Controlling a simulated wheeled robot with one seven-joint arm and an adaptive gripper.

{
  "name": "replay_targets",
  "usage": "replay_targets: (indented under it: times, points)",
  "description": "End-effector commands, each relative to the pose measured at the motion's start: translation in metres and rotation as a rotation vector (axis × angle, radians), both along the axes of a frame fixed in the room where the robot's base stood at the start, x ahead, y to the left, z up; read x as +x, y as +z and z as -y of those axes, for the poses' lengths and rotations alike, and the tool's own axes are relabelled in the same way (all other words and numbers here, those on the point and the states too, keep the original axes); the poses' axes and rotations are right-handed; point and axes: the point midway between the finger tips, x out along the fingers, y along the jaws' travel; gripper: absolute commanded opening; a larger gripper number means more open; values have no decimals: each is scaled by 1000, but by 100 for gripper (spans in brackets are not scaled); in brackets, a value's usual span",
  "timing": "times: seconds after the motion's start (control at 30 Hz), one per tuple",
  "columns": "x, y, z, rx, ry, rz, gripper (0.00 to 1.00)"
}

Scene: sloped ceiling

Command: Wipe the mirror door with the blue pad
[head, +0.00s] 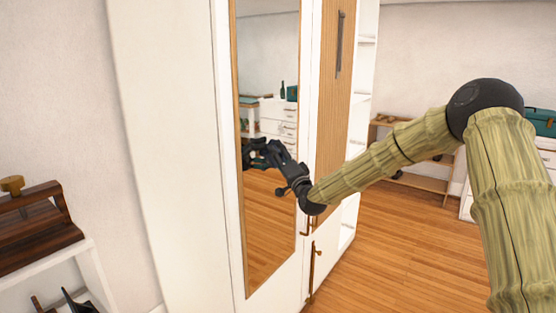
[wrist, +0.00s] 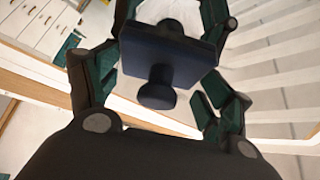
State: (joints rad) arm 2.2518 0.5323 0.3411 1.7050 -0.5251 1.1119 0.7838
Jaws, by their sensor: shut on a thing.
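The mirror door (head: 268,225) is a tall, narrow mirror in a wood-edged frame on a white wardrobe, left of centre in the head view. My gripper (head: 272,153) is in front of the middle of the mirror, with a dark reflection close to it. In the wrist view, the blue pad (wrist: 166,45) is a dark navy square plate with a round knob facing the camera. The pad's wiping face is hidden. I cannot tell whether it touches the glass.
A wooden wardrobe door (head: 333,110) with a long handle is right of the mirror, and open white shelves (head: 367,60) are beyond it. A white shelf unit (head: 75,262) with a dark wooden object (head: 35,228) is at the left. Wooden floor (head: 400,245) is clear at the right.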

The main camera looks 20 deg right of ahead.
Motion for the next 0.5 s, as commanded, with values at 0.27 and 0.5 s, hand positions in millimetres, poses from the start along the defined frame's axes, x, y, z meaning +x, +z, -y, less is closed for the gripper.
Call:
replay_targets:
  times: [0.27,0.5]
  points:
    - [11,-1,12,-1,-1,1,61]
    - [22,-1,23,0,0,1,61]
